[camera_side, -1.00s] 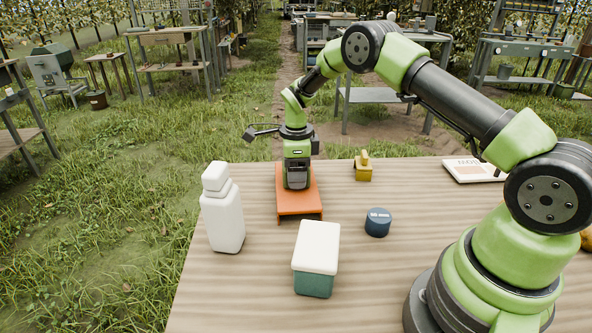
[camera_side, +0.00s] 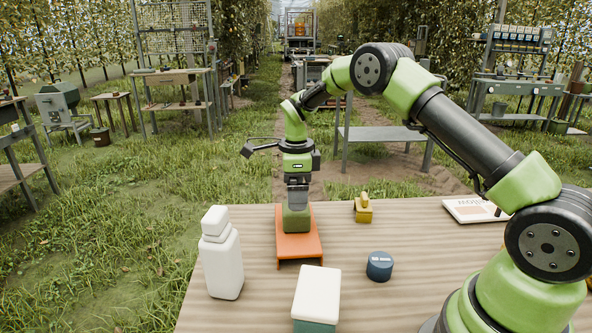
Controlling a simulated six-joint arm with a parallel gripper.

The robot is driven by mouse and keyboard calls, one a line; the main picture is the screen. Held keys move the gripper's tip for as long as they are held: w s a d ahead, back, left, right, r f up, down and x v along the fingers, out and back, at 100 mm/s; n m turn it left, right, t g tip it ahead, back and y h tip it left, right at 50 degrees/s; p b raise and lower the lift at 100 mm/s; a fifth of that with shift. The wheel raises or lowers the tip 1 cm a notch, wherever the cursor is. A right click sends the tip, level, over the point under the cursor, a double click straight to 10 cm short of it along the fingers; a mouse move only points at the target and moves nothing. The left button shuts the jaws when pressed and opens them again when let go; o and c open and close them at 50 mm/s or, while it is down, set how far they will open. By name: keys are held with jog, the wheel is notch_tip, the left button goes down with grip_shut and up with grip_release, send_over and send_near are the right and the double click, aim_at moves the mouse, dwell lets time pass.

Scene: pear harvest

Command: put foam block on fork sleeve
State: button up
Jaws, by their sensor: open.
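The fork sleeve (camera_side: 308,247) is an orange, low, bench-like piece lying on the wooden table, left of the middle of the view. A green block, which I take as the foam block (camera_side: 296,221), stands upright on its top towards the far end. My gripper (camera_side: 297,203) points straight down directly over the block, with its grey fingers at the block's top edge. It is open. From this side I cannot tell whether the fingertips still touch the block. The back of the block is hidden.
On the wooden table (camera_side: 385,308), a white bottle (camera_side: 221,263) stands left of the sleeve and a white-lidded green box (camera_side: 317,296) in front. A dark blue round tin (camera_side: 379,266) is to the right, a yellow object (camera_side: 363,208) behind it, and a white-framed card (camera_side: 473,210) far right.

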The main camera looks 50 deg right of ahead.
jog(key=s+a+r+n+t, duration=0.1)
jog(key=s+a+r+n, duration=0.1)
jog(key=s+r+n, duration=0.35)
jog(key=s+a+r+n+t, duration=0.2)
jog(key=r, duration=0.6)
jog(key=s+a+r+n+t, duration=0.1)
jog(key=s+a+r+n, duration=0.25)
jog(key=r, duration=0.35)
jog(key=s+a+n+t+y, duration=0.2)
jog(key=s+a+n+t, duration=0.1)
jog(key=s+n, duration=0.9)
jog(key=s, duration=0.3)
jog(key=shift+f, duration=0.3)
